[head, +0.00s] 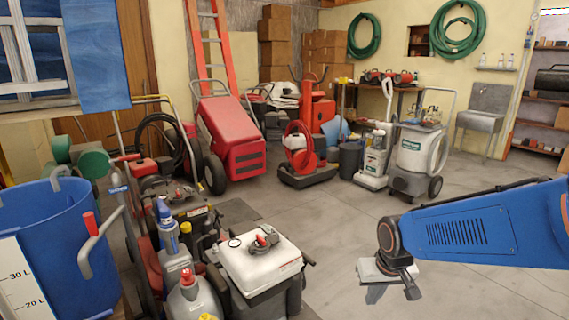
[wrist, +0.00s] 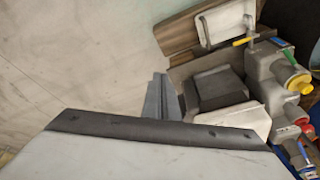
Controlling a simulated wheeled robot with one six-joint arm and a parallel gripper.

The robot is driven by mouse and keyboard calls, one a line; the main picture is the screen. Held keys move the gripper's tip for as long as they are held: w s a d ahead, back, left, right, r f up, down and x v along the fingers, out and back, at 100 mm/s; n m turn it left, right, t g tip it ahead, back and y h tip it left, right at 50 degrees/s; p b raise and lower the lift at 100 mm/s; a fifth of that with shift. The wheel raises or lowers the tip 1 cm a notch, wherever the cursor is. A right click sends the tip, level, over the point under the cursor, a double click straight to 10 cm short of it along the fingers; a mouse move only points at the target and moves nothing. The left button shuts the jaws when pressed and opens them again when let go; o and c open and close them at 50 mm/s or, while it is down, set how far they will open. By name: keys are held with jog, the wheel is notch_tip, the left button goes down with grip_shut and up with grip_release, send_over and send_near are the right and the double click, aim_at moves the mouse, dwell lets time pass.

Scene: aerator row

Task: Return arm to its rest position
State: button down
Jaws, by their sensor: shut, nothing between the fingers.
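My blue arm (head: 470,230) reaches in from the right edge of the head view, held above open floor. My gripper (head: 376,294) hangs below its dark wrist joint, pointing down, small and partly hidden by the wrist parts. In the wrist view my gripper (wrist: 161,98) shows as two narrow grey-blue fingers close together beyond a white plate with a dark edge. The fingers are shut with nothing held. The gripper stands clear of the machines in the head view.
A white-topped machine (head: 258,265), a blue bin (head: 50,230) and bottles (head: 174,262) crowd the left front. A red machine (head: 232,135) and a grey-white machine (head: 418,150) stand farther back. Concrete floor (head: 330,225) is clear in the middle. Grey boxy parts (wrist: 215,85) lie right in the wrist view.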

jog(key=s+d+r+t, duration=0.1)
jog(key=s+d+r, duration=0.2)
jog(key=s+r, duration=0.2)
jog(key=s+d+r, duration=0.3)
jog(key=s+r, duration=0.2)
jog(key=s, duration=0.6)
jog(key=shift+s+t, duration=0.35)
jog(key=shift+t, duration=0.05)
